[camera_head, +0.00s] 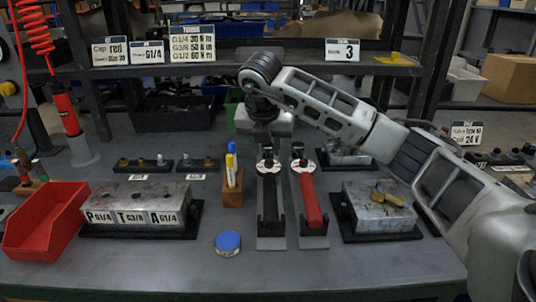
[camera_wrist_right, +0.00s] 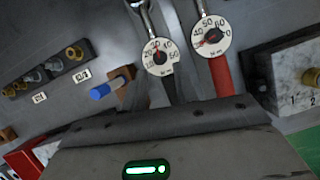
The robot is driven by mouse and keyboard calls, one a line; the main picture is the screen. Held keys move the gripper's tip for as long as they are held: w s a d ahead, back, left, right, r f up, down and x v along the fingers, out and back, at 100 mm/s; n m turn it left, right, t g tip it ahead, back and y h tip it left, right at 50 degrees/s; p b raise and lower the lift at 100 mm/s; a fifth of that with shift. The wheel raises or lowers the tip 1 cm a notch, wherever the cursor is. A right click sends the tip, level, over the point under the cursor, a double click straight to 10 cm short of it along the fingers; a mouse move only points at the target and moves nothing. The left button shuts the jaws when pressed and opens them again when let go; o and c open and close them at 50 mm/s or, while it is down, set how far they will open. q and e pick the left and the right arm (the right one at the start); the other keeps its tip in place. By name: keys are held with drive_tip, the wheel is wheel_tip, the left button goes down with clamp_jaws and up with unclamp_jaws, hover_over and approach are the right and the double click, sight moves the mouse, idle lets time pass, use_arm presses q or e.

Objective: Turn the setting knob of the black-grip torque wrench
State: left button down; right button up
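The black-grip torque wrench (camera_head: 269,203) lies in a dark stand at the middle of the bench, its grip toward me. Its round white dial (camera_wrist_right: 159,57) shows in the right wrist view, with numbers up to 50 and a red pointer. The setting knob cannot be clearly made out. My right gripper (camera_head: 265,128) points down above the far end of this wrench, and seems apart from it. My left gripper is out of view.
A red-grip torque wrench (camera_head: 311,203) lies close on the right, its dial (camera_wrist_right: 211,35) beside the other. A pen block (camera_head: 232,192) and blue-lidded tin (camera_head: 228,243) stand left. Metal valve blocks (camera_head: 145,207) (camera_head: 385,206) flank them. A red bin (camera_head: 45,222) is far left.

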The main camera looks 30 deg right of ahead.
use_arm(q)
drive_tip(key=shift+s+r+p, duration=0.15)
drive_tip(key=shift+p, duration=0.65)
use_arm(e)
drive_tip(key=v, duration=1.1)
drive_tip(key=shift+r, duration=0.3)
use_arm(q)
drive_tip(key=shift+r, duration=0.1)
use_arm(e)
drive_tip(key=shift+f, duration=0.1)
